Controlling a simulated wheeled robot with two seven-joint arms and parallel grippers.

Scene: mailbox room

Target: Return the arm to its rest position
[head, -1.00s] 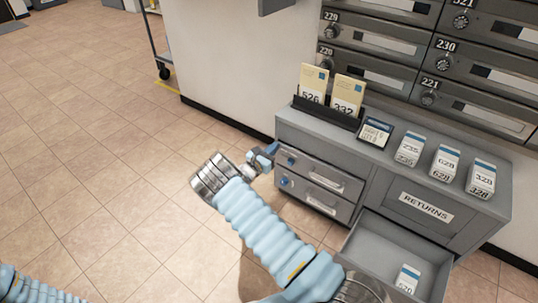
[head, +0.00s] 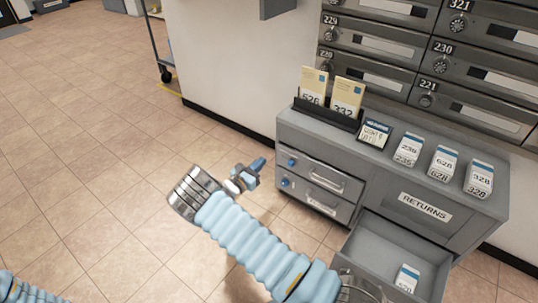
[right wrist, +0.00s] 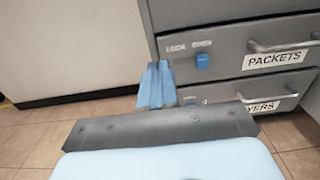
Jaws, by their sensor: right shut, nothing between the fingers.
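My right arm (head: 245,235), in a pale blue ribbed sleeve, reaches up and left from the bottom right in the head view. Its gripper (head: 256,168) is shut and empty, in the air left of the grey cabinet (head: 385,190) and apart from it. In the right wrist view the closed blue fingers (right wrist: 157,85) show in front of the cabinet's left edge. My left arm (head: 30,290) shows only as a piece of blue sleeve at the bottom left; its gripper is out of view.
The cabinet has two shut left drawers, one labelled PACKETS (right wrist: 274,60), and an open lower right drawer (head: 385,250) holding a card stack (head: 407,278). Card stacks and a holder (head: 327,113) stand on top. Mailboxes (head: 435,60) hang behind. The tiled floor (head: 90,130) at left is clear.

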